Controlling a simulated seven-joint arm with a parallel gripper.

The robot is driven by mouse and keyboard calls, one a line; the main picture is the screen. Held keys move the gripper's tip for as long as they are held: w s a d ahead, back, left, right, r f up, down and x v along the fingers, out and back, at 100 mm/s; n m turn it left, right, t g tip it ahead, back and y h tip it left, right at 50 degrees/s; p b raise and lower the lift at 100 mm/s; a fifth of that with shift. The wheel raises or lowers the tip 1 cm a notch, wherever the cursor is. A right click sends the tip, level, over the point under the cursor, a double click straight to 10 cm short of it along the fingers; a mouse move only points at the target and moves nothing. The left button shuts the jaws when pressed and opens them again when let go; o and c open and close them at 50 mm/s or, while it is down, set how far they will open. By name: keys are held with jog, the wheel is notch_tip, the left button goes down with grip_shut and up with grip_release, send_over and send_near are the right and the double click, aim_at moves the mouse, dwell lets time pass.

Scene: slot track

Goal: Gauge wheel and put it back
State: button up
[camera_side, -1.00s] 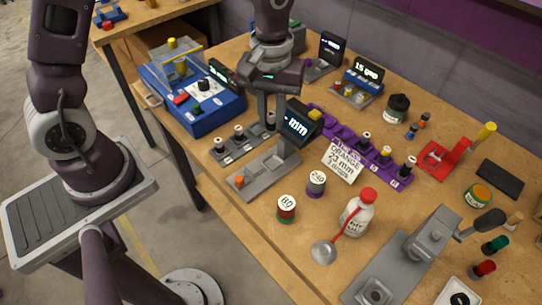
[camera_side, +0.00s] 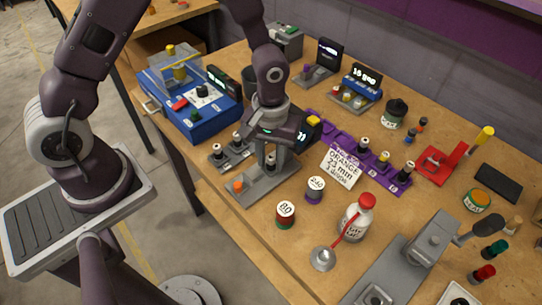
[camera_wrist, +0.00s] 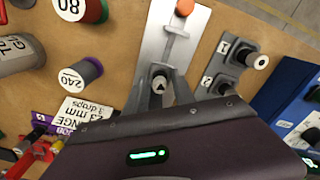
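The grey gauge (camera_side: 249,189) has an orange knob (camera_side: 238,186) at its front end. Its flat bed and orange knob also show in the wrist view (camera_wrist: 152,48). Its display is mostly hidden behind my gripper. My gripper (camera_side: 272,166) is low over the gauge bed, its fingers shut on a small dark wheel with a pale hub (camera_wrist: 159,82). I cannot tell whether the wheel touches the bed. The grey rack (camera_side: 232,158) beside the gauge holds two wheels, at the places marked 1 (camera_wrist: 258,61) and 2 (camera_wrist: 224,86). Its far end is hidden by my gripper.
A purple slot track (camera_side: 385,172) with several wheels lies behind a white card (camera_side: 341,168) reading orange, 23 mm, 3 drops. Spools marked 80 (camera_side: 285,214) and 240 (camera_side: 315,190) stand right of the gauge, near a bottle (camera_side: 356,217). A blue machine (camera_side: 190,108) stands left.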

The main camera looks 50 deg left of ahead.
jog(key=shift+o, duration=0.4)
notch_tip(320, 180, up, 12)
notch_tip(320, 180, up, 10)
jog(key=m+t, duration=0.2)
jog(key=t, duration=0.1)
send_over(271, 157)
jog(key=s+a, duration=0.4)
jog(key=s, duration=0.2)
jog(key=s+a+r+m+t, duration=0.2)
jog(key=s+r+m, duration=0.2)
jog(key=s, duration=0.7)
jog(key=shift+a+r+t, duration=0.2)
jog(key=shift+r+t, duration=0.1)
jog(key=shift+w, duration=0.1)
dwell(0.4)
